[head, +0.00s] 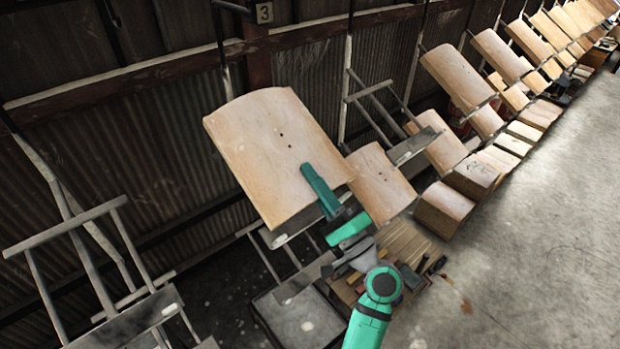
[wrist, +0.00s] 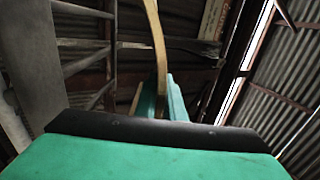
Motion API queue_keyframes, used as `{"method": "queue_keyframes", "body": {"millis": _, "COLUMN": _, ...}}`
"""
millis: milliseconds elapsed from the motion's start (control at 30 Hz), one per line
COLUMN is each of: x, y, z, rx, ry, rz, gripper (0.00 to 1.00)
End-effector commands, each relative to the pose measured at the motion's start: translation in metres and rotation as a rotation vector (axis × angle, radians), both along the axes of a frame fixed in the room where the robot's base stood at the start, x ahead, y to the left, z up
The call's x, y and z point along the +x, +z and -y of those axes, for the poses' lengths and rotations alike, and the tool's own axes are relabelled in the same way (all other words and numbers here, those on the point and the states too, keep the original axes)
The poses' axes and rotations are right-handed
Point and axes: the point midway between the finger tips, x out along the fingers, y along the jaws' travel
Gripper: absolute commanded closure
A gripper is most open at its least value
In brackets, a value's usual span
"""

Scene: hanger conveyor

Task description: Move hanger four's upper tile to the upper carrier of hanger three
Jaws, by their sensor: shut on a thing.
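My gripper (head: 322,192) is shut on the lower right edge of a large curved tan tile (head: 262,140), with one green finger across its upper face. The tile is tilted in front of the hanger by the sign "3" (head: 264,13). A grey ledge (head: 283,237), apparently hanger three's upper carrier, shows just under its lower edge; whether the tile rests on it I cannot tell. In the wrist view the tile (wrist: 156,45) is edge-on between the fingers. The hanger to the right, apparently hanger four, has an empty upper carrier (head: 412,147) and a tile (head: 379,184) below.
An empty hanger frame (head: 125,325) stands at the left. A bare lower carrier (head: 305,278) and a grey block (head: 300,318) are below the held tile. Loaded hangers (head: 458,78) recede to the upper right. Stacked tiles (head: 443,208) line the floor; open concrete (head: 550,230) lies right.

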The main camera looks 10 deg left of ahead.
Motion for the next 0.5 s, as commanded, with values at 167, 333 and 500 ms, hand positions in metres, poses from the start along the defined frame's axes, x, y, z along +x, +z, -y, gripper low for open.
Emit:
{"method": "queue_keyframes", "body": {"millis": 167, "x": 0.001, "y": -0.002, "z": -0.001, "rx": 0.003, "ry": 0.000, "rz": 0.004, "gripper": 1.00}}
{"method": "queue_keyframes", "body": {"millis": 333, "x": 0.004, "y": -0.011, "z": -0.005, "rx": 0.004, "ry": 0.001, "rz": 0.004, "gripper": 1.00}}
{"method": "queue_keyframes", "body": {"millis": 500, "x": 0.008, "y": -0.021, "z": -0.008, "rx": 0.004, "ry": -0.002, "rz": 0.003, "gripper": 1.00}}
